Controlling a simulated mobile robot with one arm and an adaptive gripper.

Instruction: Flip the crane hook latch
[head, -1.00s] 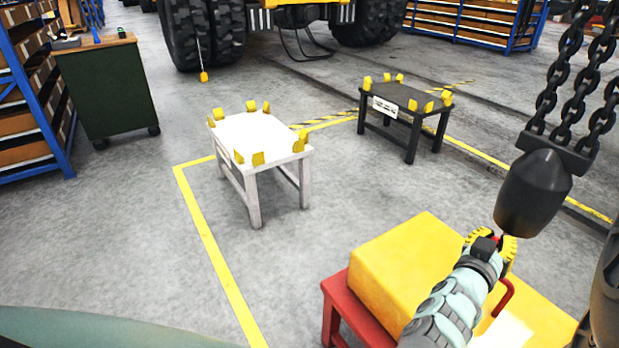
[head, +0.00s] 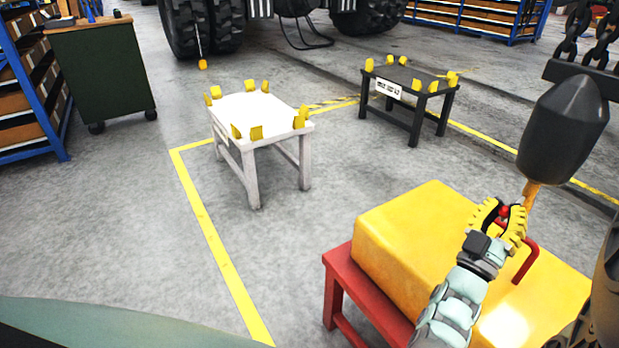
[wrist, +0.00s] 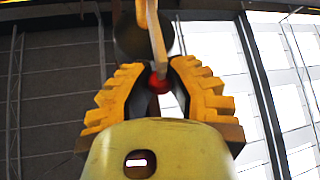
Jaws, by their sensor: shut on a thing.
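The crane hook (head: 529,196) is a yellow-orange piece hanging under a dark block (head: 562,128); most of its lower part is hidden behind my gripper. In the wrist view the hook (wrist: 153,35) runs up from between my fingers to the round dark block (wrist: 133,40). My gripper (head: 507,214), with yellow ridged fingers, is shut on a small red knob (wrist: 159,83), apparently the latch's end. The knob (head: 504,211) also shows between the fingers in the head view. Whether the latch is flipped cannot be told.
A yellow casting (head: 410,230) with a red lifting handle (head: 532,257) sits below on a red stand (head: 336,290). Chains (head: 603,45) hang at the upper right. A white table (head: 255,125) and a dark table (head: 408,85) stand beyond.

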